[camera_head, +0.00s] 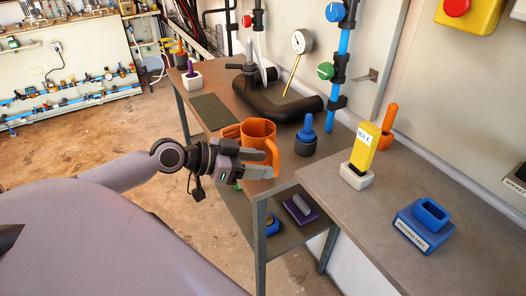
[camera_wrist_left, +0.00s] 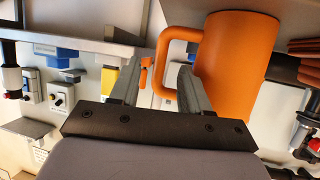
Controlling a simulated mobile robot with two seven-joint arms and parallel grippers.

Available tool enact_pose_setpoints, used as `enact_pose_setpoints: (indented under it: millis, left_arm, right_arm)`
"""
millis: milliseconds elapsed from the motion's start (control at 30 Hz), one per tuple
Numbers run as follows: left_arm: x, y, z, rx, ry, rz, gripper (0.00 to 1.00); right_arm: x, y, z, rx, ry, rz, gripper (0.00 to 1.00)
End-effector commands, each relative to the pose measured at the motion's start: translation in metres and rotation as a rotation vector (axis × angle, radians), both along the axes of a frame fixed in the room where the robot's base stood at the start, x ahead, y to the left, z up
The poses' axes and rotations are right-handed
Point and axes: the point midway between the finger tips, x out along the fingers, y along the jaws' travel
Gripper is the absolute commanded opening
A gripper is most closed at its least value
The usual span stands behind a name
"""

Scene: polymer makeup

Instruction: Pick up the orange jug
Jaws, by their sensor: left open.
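The orange jug (camera_head: 258,133) stands upright near the front edge of the back workbench in the head view, with its handle towards the front right. My left gripper (camera_head: 266,163) is open beside the jug at its handle. In the left wrist view the jug (camera_wrist_left: 238,65) fills the upper right, and its handle bar (camera_wrist_left: 163,62) shows between the two open fingers (camera_wrist_left: 158,78). One finger overlaps the handle's loop. I cannot tell whether either finger touches it. My right gripper is not in view.
A black pipe (camera_head: 280,104) lies behind the jug, and a blue-topped dark piece (camera_head: 306,138) stands to its right. The near table (camera_head: 380,205) holds a yellow block in a white base (camera_head: 357,175) and a blue holder (camera_head: 425,228). A lower shelf (camera_head: 280,235) lies beneath the workbench.

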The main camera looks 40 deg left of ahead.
Motion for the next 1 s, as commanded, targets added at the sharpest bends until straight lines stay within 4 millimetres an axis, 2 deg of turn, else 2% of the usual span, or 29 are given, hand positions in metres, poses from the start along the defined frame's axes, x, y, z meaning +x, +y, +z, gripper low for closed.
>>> enact_pose_setpoints:
  millis: [500,833,967,1000]
  left_arm:
    - [0.036,-0.022,-0.02,0.0,0.0,0.001,0.47]
    - [0.038,-0.024,-0.022,0.001,0.001,0.001,0.47]
    - [0.038,-0.024,-0.022,0.001,0.001,0.001,0.04]
    - [0.038,-0.024,-0.022,0.001,0.001,0.001,0.0]
  right_arm:
    - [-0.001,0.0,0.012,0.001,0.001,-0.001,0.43]
    - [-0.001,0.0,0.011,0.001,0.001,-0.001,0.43]
    - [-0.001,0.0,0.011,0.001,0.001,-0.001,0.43]
    - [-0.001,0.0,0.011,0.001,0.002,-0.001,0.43]
